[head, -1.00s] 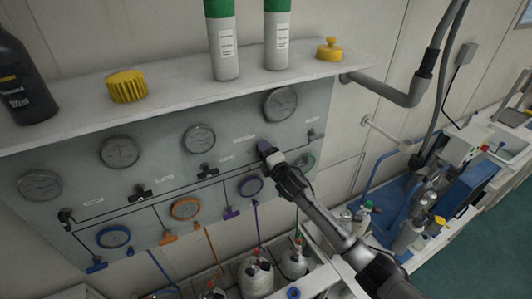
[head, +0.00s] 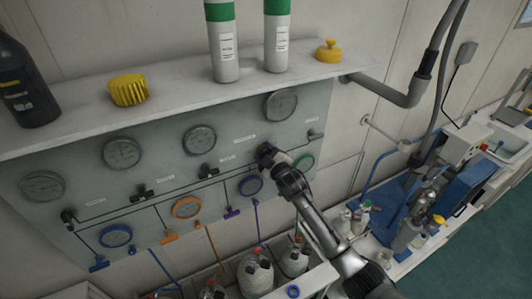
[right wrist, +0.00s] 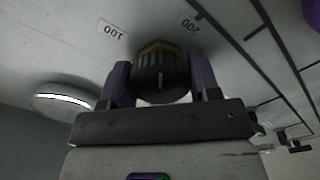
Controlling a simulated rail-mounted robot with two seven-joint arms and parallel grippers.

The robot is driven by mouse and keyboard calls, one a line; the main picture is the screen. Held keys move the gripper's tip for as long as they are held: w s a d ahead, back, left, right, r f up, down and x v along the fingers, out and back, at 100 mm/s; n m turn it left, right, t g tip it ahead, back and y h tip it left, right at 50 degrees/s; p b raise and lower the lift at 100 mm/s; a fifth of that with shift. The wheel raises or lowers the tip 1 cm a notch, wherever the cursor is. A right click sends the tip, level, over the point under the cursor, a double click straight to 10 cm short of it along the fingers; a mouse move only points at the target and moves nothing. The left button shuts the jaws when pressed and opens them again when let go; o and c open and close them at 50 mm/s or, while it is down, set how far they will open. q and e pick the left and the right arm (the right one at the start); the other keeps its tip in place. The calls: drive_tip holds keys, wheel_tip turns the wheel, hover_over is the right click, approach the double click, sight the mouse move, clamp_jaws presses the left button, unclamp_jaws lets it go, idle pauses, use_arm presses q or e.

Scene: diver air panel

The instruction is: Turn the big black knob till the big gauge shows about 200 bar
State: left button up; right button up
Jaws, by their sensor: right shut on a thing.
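The big black knob (right wrist: 162,78) is ribbed and sits between the two fingers of my right gripper (right wrist: 161,84), which is shut on it in the right wrist view. A pale line shows on the knob's face. Labels 100 (right wrist: 112,30) and 200 (right wrist: 190,24) are on the panel beside it. In the head view, my right gripper (head: 268,154) covers the knob. The big gauge, which I take to be the one above it (head: 280,104), has a reading too small to tell. My left gripper is not in view.
The grey panel (head: 60,232) carries several gauges, with coloured ones lower down and small black valves. A shelf (head: 185,96) above holds bottles and yellow knobs. Gas cylinders (head: 256,275) stand below. A cluttered bench (head: 405,240) is at the right.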

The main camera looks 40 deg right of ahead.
drive_tip(key=m, duration=0.5)
drive_tip(key=shift+p, duration=0.4)
drive_tip(key=shift+m, duration=0.8)
drive_tip(key=o, duration=0.9)
